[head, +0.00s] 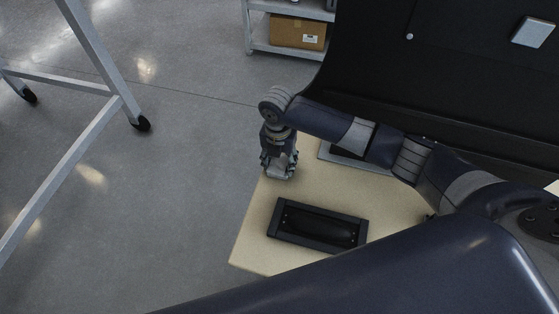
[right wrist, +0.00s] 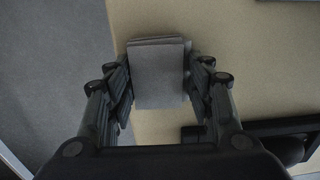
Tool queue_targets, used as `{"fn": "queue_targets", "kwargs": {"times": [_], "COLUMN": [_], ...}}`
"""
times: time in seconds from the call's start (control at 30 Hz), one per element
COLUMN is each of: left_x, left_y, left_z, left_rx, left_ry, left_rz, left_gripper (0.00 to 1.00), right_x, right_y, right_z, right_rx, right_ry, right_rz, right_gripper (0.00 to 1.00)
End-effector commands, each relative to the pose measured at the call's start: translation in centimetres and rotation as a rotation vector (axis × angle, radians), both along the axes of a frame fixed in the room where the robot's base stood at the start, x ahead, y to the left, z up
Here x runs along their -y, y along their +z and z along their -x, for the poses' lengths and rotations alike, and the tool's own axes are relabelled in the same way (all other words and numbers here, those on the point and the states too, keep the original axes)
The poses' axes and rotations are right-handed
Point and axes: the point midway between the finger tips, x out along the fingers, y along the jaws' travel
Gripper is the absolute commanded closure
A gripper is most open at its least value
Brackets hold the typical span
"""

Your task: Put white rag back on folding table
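The white rag (right wrist: 158,72) looks like a grey-white folded pad in the right wrist view. It sits between the two fingers of my right gripper (right wrist: 160,85), which touch it on both sides. In the head view the right gripper (head: 279,168) points down at the left edge of the beige folding table (head: 250,251), with a pale bit of the rag (head: 283,172) at its fingertips. The rag is over the table top, close to the edge; I cannot tell whether it rests on it. My left gripper is not in view.
A black tray-like frame (head: 317,224) lies on the table in front of the gripper. A flat grey item (head: 328,153) lies behind, partly hidden by my arm. A black panel (head: 450,80) rises behind the table. A wheeled metal frame (head: 105,92) and shelf (head: 262,42) stand beyond open floor.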

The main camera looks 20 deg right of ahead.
Motion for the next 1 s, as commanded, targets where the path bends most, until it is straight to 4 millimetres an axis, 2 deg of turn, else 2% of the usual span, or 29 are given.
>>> {"fn": "queue_targets", "kwargs": {"times": [0.03,0.07,0.4,0.53,1.0], "left_x": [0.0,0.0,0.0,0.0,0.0], "left_y": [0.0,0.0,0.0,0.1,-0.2], "left_z": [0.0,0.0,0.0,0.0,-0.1], "left_rx": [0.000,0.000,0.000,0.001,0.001], "left_ry": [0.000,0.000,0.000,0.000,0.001], "left_rz": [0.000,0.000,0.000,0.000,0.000], "left_gripper": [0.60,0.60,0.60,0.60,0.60], "right_x": [0.0,0.0,0.0,0.0,-0.2], "right_y": [0.0,0.0,0.1,1.0,10.1], "right_z": [0.0,0.0,0.0,-0.1,-0.1], "right_rx": [0.000,0.000,-0.001,0.001,0.003], "right_ry": [0.000,0.000,0.000,0.000,0.001], "right_rz": [0.000,0.000,0.001,0.000,-0.001], "right_gripper": [0.39,0.32,0.32,0.32,0.32]}}
